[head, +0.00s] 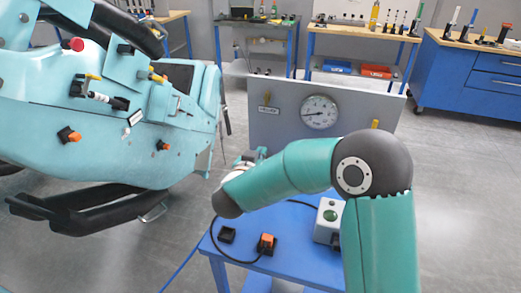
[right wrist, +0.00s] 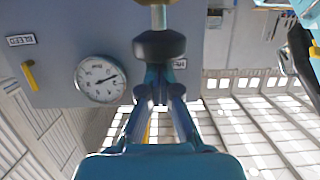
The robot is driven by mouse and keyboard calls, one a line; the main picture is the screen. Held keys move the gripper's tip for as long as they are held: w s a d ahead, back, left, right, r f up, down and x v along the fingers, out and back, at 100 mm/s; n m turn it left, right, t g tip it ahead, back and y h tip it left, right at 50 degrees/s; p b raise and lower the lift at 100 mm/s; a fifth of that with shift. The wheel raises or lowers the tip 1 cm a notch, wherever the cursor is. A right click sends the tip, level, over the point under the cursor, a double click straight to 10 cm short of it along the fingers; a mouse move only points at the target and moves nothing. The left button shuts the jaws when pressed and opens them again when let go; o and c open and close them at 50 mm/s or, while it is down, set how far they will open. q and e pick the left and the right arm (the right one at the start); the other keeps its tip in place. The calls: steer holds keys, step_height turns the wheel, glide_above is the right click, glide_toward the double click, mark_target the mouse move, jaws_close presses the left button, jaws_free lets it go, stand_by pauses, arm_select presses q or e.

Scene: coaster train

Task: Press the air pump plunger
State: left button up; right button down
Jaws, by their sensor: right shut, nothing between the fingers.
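In the right wrist view, the pump plunger shows as a black knob (right wrist: 158,45) on a metal rod. My right gripper (right wrist: 160,90) is shut and empty, its fingertips right at the knob's face; I cannot tell if they touch it. In the head view my right gripper (head: 252,156) is partly hidden behind my own wrist, in front of the grey panel (head: 282,135), and the plunger cannot be made out there. A round pressure gauge (head: 320,112) is on the panel and also shows in the right wrist view (right wrist: 100,80). My left gripper is not in view.
The teal coaster train (head: 90,140) fills the left side. A blue table (head: 210,243) below my right arm bears a grey box with a green button (head: 329,219), an orange-topped switch (head: 266,243) and a cable. Workbenches stand behind.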

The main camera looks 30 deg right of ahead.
step_height(320, 180, down, 2)
steer(key=shift+f, duration=0.2)
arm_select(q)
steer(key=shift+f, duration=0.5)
arm_select(e)
steer(key=shift+a, duration=0.1)
steer(key=shift+s+f, duration=0.1)
steer(key=shift+r+p, duration=0.55)
steer(key=shift+r, duration=0.1)
step_height(320, 180, up, 4)
steer(key=p, duration=0.3)
steer(key=shift+a, duration=0.1)
arm_select(q)
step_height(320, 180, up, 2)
steer(key=shift+b, duration=1.05)
arm_select(e)
steer(key=v, duration=0.9)
steer(key=shift+s+a, duration=0.15)
steer(key=shift+s, duration=0.1)
